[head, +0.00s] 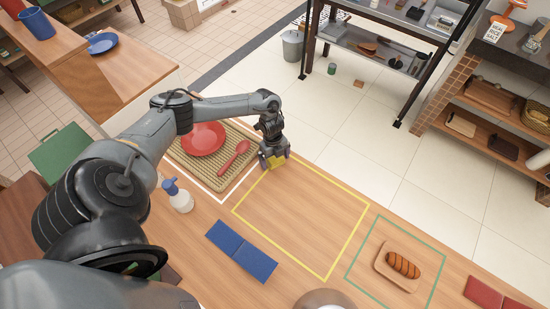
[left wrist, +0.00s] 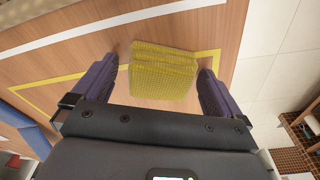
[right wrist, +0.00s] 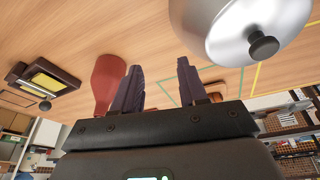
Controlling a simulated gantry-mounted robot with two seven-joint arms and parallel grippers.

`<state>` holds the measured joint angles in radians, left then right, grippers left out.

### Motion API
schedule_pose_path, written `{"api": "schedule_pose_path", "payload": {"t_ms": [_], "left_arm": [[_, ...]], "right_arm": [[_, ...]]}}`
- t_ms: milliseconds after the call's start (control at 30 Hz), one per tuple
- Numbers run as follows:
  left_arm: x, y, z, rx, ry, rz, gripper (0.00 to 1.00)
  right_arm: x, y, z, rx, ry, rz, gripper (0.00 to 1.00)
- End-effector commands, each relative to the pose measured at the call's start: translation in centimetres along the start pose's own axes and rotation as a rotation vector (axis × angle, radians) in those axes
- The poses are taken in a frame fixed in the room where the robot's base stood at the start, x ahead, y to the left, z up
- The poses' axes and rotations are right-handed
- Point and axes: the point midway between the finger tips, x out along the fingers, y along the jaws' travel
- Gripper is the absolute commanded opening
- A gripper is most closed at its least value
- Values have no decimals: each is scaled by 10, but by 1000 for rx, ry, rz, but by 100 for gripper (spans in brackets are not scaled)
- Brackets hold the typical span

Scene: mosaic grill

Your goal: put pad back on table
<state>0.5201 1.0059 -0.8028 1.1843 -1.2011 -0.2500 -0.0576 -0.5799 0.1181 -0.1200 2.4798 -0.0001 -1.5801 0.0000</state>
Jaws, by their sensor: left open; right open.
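The yellow woven pad (left wrist: 165,70) appears in the left wrist view as a small folded-looking block over the wooden table. In the head view the pad (head: 278,163) is at the far left corner of the yellow outline, partly hidden by my left gripper. My left gripper (head: 274,158) is open, with one finger on each side of the pad and a visible gap on both sides in the left wrist view. My right gripper (right wrist: 161,82) is open and empty. It shows only in the right wrist view, near a shiny metal lid (right wrist: 215,25) and a red object (right wrist: 107,82).
A woven mat (head: 182,160) with a red plate (head: 203,139) and red spoon (head: 236,159) lies left of the pad. A spray bottle (head: 178,196) and blue cloth (head: 241,250) are nearer. The yellow-outlined area is mostly bare. A board with bread (head: 403,264) is right.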

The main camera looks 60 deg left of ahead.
Motion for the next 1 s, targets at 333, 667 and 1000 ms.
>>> {"api": "schedule_pose_path", "payload": {"t_ms": [333,667,1000], "left_arm": [[-29,-1,0,0,0,-3,100],[-89,-1,0,2,-1,-3,100],[-121,0,0,0,0,-1,100]], "right_arm": [[-7,2,-2,-7,-1,5,43],[-14,1,-4,-4,-1,3,43],[-16,0,-5,2,0,-2,43]]}}
